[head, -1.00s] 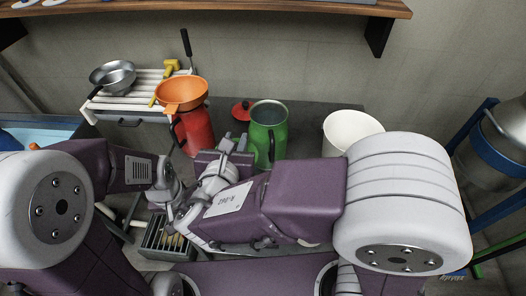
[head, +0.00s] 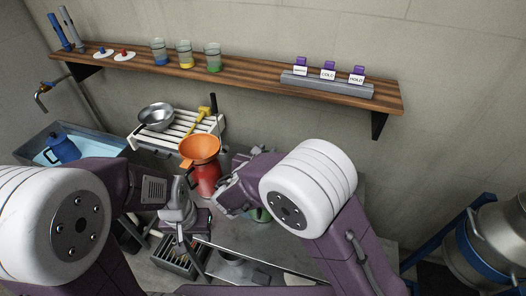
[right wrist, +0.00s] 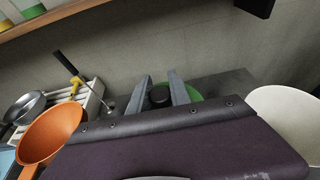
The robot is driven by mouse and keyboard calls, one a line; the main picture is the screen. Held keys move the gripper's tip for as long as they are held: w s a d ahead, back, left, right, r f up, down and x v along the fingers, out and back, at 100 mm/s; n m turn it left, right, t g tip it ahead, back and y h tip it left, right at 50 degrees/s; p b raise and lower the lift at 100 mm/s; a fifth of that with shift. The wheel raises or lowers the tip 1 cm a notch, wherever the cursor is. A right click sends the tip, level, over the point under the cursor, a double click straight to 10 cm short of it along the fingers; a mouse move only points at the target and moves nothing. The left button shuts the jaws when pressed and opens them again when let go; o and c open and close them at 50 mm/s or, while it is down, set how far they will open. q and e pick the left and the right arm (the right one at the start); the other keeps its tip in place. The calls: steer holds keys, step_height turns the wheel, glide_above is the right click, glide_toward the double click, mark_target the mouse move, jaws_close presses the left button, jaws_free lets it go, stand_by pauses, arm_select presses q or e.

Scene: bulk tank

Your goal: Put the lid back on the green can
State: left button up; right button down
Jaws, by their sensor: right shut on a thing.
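My right gripper (head: 246,154) reaches in over the counter beside the green can (head: 260,214), which is mostly hidden by my right arm. In the right wrist view, the two fingers of my right gripper (right wrist: 161,92) are on either side of a dark knob (right wrist: 160,97), which I take to be the lid's. The lid's disc is hidden behind the gripper body. A patch of green, likely the can (right wrist: 194,92), shows just behind and right of the fingers. My left gripper (head: 181,236) hangs low at the left; its opening is unclear.
A red can (head: 206,182) with an orange funnel (head: 199,148) stands close left of my right gripper. A white bucket (right wrist: 284,112) stands at right in the wrist view. A wooden shelf (head: 235,75) runs above.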

step_height(320, 180, down, 6)
steer(key=b, duration=0.5)
steer(key=shift+a, duration=0.25)
steer(key=c, duration=1.1)
jaws_free()
steer(key=v, duration=0.9)
